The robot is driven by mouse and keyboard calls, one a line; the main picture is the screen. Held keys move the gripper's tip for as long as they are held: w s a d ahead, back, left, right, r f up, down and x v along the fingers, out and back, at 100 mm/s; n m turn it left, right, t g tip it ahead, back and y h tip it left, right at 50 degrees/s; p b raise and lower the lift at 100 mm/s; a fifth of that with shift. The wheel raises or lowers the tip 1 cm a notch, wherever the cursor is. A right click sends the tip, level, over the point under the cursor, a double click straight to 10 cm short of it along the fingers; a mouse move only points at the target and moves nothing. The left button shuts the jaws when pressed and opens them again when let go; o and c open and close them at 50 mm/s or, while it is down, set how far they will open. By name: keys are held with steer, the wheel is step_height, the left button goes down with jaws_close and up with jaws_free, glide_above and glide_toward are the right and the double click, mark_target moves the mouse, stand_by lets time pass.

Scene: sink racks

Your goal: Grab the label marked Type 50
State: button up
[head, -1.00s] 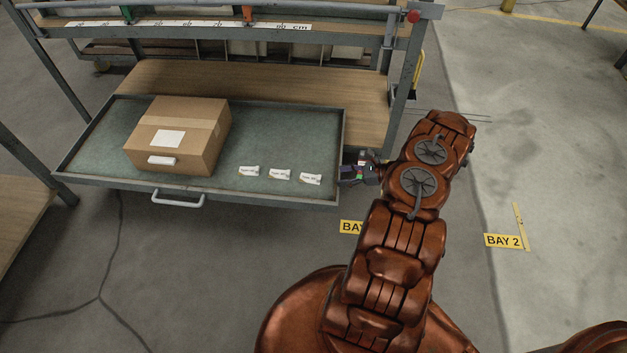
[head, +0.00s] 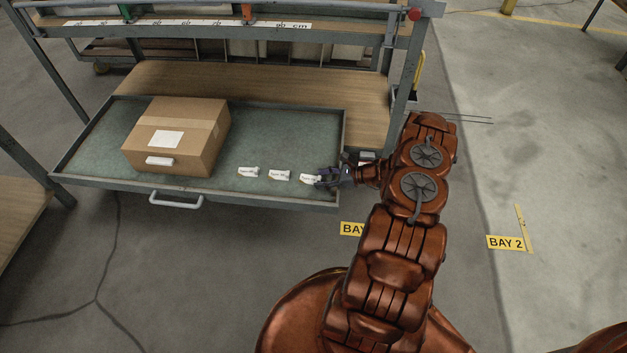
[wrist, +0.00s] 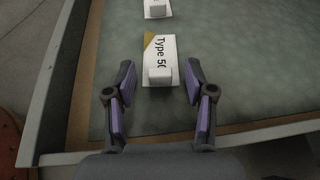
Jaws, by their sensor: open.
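The label marked "Type 5" and a partly cut-off character (wrist: 159,58) lies in the drawer tray in the wrist view. It is white with a tan corner and a small raised white block at its near end. It is the rightmost of three labels in the head view (head: 309,179). My gripper (wrist: 158,80) is open, with purple-lined fingers on either side of the label's near end. In the head view my gripper (head: 325,176) is at the label's right end, over the tray's right side.
The middle label (head: 279,176) and left label (head: 248,172) lie in a row in the tray (head: 130,186). A cardboard box (head: 187,132) stands in the tray's left part. The tray's raised metal rim (wrist: 57,85) runs close beside my gripper.

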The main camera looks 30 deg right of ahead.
steer(key=shift+c, duration=0.2)
steer(key=c, duration=0.9)
